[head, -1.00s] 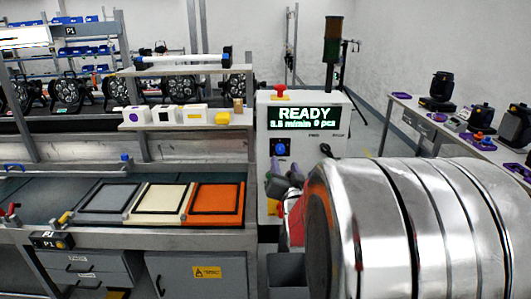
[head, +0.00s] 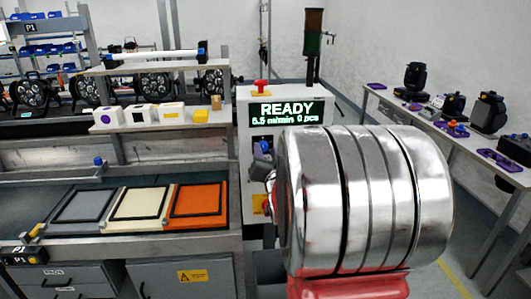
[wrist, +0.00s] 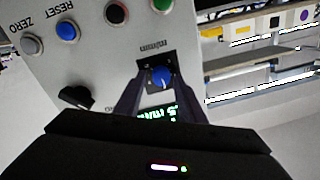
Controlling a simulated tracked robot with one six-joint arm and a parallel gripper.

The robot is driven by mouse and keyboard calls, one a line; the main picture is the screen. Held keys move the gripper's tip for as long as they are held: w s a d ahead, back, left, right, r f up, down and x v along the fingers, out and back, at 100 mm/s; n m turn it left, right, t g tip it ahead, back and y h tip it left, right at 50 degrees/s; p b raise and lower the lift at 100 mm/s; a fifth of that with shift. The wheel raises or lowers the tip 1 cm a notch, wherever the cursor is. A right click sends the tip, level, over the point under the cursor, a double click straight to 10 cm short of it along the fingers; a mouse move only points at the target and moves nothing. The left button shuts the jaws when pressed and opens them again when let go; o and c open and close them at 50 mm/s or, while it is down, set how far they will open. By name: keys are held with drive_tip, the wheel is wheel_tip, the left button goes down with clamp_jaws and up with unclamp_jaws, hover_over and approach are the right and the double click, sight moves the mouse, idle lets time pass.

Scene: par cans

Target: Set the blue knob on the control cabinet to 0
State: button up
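The control cabinet (head: 245,125) stands at the centre of the head view, its display (head: 286,111) reading READY, 5.5 m/min, 0 pcs. The blue knob (wrist: 161,77) shows in the wrist view on a dark square plate, with a pale pointer mark. My gripper (wrist: 158,72) has its two dark fingers apart, one on each side of the knob. I cannot tell whether either finger touches it. In the head view my shiny arm hides the cabinet's lower right front, and the fingertips are mostly hidden.
A red mushroom button (head: 261,87) tops the cabinet. Framed trays (head: 140,203) lie left.

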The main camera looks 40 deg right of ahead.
drive_tip(key=c, duration=0.8)
drive_tip(key=shift+d, duration=0.15)
drive_tip(key=shift+c, duration=0.3)
